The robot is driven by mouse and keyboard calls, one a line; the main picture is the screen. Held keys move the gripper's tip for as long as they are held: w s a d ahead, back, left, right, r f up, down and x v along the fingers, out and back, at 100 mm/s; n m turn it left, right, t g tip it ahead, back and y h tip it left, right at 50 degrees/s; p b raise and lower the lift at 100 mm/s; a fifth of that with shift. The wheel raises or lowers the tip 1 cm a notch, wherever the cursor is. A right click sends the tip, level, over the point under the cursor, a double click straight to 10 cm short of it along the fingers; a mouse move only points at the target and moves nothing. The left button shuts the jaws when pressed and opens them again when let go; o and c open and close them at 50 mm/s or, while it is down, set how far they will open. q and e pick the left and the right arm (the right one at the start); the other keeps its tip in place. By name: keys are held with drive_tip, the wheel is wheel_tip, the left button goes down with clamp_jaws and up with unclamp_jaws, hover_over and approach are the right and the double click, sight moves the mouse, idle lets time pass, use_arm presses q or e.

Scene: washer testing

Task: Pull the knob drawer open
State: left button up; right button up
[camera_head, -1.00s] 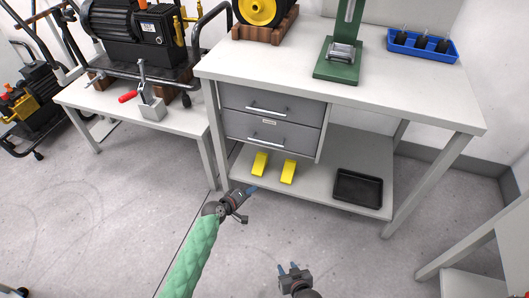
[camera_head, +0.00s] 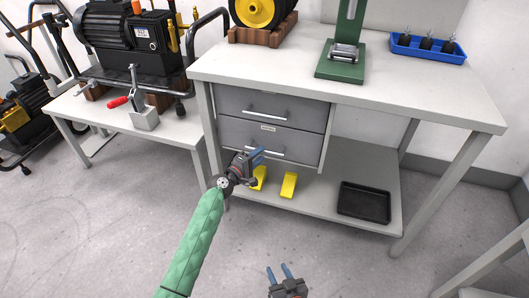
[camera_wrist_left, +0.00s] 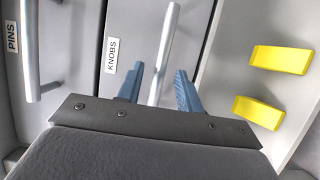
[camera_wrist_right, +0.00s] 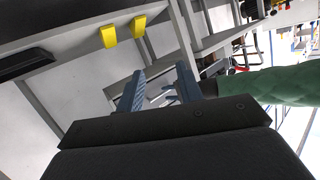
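The knob drawer (camera_head: 244,135) is the lower of two grey drawers under the workbench. In the left wrist view its front carries a label reading KNOBS (camera_wrist_left: 111,55). Its silver bar handle (camera_wrist_left: 165,50) stands between the two blue fingers of my left gripper (camera_wrist_left: 160,90). The fingers are apart, with a gap on each side of the bar. The left gripper (camera_head: 257,155) also shows in the head view, in front of the lower drawer. The drawer looks shut. My right gripper (camera_head: 280,273) is open and empty, low in front of the bench.
The upper drawer (camera_head: 272,107) has a PINS label (camera_wrist_left: 11,37). Two yellow wedges (camera_head: 289,185) and a black tray (camera_head: 364,203) lie on the lower shelf (camera_head: 325,202). A side table (camera_head: 80,107) stands to the left. The floor in front is clear.

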sight(265, 151)
use_arm(q)
drive_tip(key=shift+x, duration=1.8)
drive_tip(key=shift+c, duration=0.5)
clamp_jaws()
